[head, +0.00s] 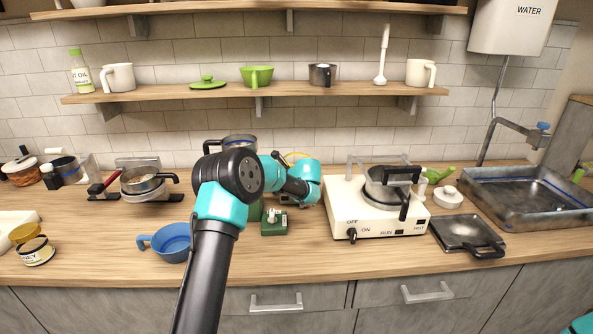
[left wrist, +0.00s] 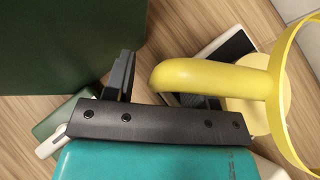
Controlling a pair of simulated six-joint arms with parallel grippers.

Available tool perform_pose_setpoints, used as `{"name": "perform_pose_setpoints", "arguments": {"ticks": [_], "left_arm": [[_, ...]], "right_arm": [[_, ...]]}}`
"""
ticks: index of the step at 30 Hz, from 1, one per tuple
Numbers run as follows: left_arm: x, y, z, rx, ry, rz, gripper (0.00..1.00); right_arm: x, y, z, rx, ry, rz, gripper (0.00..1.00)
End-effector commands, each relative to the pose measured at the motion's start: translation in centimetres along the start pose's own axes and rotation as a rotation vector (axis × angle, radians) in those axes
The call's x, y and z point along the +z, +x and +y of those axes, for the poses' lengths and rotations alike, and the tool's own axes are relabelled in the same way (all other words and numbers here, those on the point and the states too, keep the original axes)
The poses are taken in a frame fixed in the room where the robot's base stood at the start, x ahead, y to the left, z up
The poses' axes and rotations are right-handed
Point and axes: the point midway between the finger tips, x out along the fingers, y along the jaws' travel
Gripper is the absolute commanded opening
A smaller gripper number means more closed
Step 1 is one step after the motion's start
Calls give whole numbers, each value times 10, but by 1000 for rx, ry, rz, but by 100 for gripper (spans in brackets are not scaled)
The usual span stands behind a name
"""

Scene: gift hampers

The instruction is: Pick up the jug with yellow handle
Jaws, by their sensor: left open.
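The jug's yellow handle shows as a thin arc (head: 297,157) behind my left arm in the head view. My arm hides most of what is below it. In the left wrist view a yellow piece with a rounded end and a ring (left wrist: 210,76) lies close, in front of the right finger. I cannot tell whether it touches. My left gripper (left wrist: 162,85) is open, with its left finger clear. I cannot tell whether the yellow piece lies between the fingers. My right gripper is out of view.
A blue pot (head: 171,242) and a small green device (head: 274,222) stand near my left arm. A white stove (head: 375,220) with a kettle (head: 385,188) is to the right. A large dark green surface (left wrist: 65,40) fills the wrist view's upper left.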

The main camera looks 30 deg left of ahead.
Motion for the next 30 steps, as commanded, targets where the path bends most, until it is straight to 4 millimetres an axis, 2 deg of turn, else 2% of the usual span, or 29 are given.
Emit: {"name": "perform_pose_setpoints", "arguments": {"ticks": [2,16,30], "left_arm": [[0,0,0,0,0,0,47],[0,0,0,0,0,0,2],[1,-1,0,-1,-2,-1,0]], "right_arm": [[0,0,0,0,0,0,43],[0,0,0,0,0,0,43],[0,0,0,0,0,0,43]]}}
